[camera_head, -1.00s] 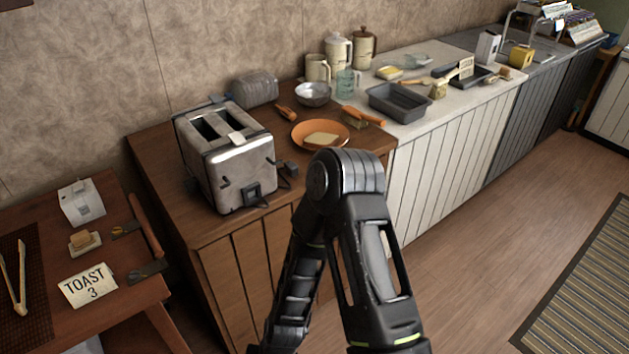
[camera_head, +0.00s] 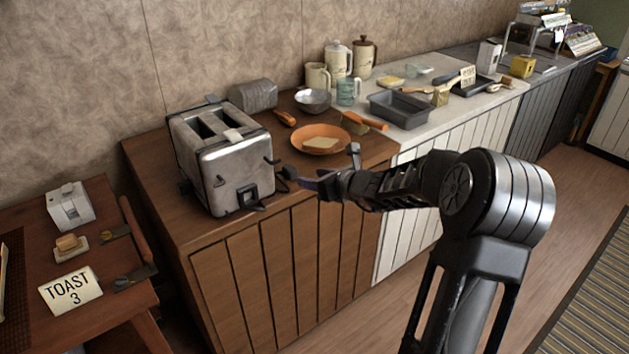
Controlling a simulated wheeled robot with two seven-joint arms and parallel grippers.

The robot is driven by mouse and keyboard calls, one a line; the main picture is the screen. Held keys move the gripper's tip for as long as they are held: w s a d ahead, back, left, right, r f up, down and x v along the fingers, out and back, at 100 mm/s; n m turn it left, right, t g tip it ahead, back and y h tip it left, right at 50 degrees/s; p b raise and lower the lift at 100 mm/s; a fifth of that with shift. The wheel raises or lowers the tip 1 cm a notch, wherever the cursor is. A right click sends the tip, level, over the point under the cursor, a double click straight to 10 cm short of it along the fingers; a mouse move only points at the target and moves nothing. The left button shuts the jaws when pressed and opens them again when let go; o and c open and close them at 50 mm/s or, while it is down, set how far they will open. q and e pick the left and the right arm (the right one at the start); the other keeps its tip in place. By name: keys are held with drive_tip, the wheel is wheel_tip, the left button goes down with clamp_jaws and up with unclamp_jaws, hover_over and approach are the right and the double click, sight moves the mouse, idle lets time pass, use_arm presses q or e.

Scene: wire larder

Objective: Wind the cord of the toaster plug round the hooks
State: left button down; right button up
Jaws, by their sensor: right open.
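The silver two-slot toaster (camera_head: 236,174) stands upright on the brown wooden counter. A short dark cord (camera_head: 259,208) shows low on the front, by a black fitting. A small dark block that looks like the plug (camera_head: 284,173) is just right of the toaster, partly hidden by my gripper. My right gripper (camera_head: 322,166) is open at the counter's front edge, beside that block. I cannot tell whether they touch. My left gripper is not in view.
An orange plate (camera_head: 321,132) with bread lies behind my right gripper.

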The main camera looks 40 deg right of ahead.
sight(294, 174)
drive_tip(key=shift+w+f, duration=0.1)
drive_tip(key=shift+w, duration=0.05)
drive_tip(key=b+x, duration=0.1)
drive_tip(key=x, duration=0.6)
drive_tip(key=shift+a+f, duration=0.1)
drive_tip(key=shift+f, duration=0.05)
drive_tip(key=shift+b+x, duration=0.4)
drive_tip(key=shift+x, duration=0.45)
drive_tip(key=shift+c, duration=0.5)
clamp_jaws()
wheel_tip(294, 174, up, 8)
drive_tip(key=p, duration=0.6)
drive_tip(key=shift+p, duration=0.35)
